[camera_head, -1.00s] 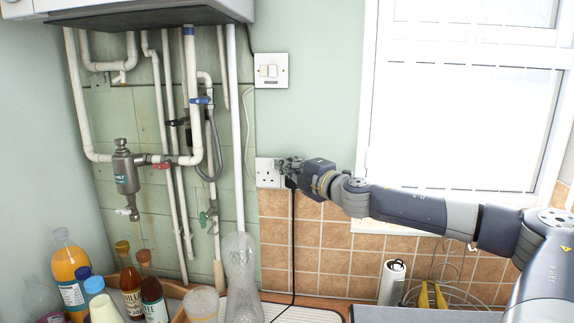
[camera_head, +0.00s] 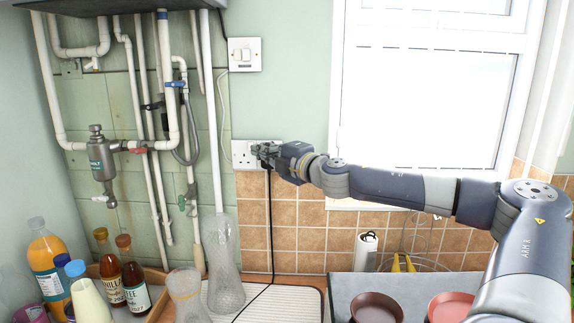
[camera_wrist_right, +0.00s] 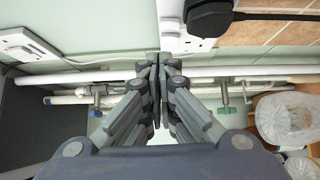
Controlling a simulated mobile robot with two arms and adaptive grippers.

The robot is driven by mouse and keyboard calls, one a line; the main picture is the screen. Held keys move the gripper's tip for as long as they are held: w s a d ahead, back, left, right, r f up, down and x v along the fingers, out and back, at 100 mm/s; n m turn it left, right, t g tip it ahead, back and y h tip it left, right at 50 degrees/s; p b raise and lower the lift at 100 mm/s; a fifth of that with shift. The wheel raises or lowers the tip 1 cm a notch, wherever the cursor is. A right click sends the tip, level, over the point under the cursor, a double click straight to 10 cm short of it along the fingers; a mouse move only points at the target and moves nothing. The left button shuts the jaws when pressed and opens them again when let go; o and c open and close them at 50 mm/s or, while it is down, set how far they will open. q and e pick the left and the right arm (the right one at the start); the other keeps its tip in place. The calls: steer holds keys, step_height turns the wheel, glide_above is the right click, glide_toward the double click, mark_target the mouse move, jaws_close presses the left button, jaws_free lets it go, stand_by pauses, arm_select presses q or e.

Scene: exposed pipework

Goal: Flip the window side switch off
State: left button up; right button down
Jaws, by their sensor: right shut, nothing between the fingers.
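A white double wall socket (camera_head: 241,154) sits at the top edge of the tiles, left of the window. A black plug (camera_wrist_right: 208,16) with a black cable is in it. My right gripper (camera_head: 262,153) is at the socket's window-side half and hides part of it. In the wrist view its fingers (camera_wrist_right: 160,62) are shut and empty, with the tips beside the socket's white face (camera_wrist_right: 178,40). Whether they touch it, and the window-side switch itself, I cannot make out. My left gripper is not in view.
White pipes with valves (camera_head: 168,110) run down the wall at left. Bottles (camera_head: 110,280) and clear vases (camera_head: 224,262) stand below. The window (camera_head: 425,95) is at right. Brown (camera_head: 377,308) and red (camera_head: 450,308) bowls sit at the front.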

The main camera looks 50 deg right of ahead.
arm_select(q)
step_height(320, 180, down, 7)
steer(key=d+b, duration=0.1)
steer(key=b, duration=0.5)
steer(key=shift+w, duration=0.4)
arm_select(e)
steer(key=s+a+r, duration=0.1)
steer(key=s, duration=0.8)
steer(key=shift+a, duration=0.3)
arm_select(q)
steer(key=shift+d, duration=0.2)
arm_select(e)
steer(key=shift+d, duration=0.1)
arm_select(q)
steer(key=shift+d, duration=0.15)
arm_select(e)
steer(key=shift+r, duration=0.15)
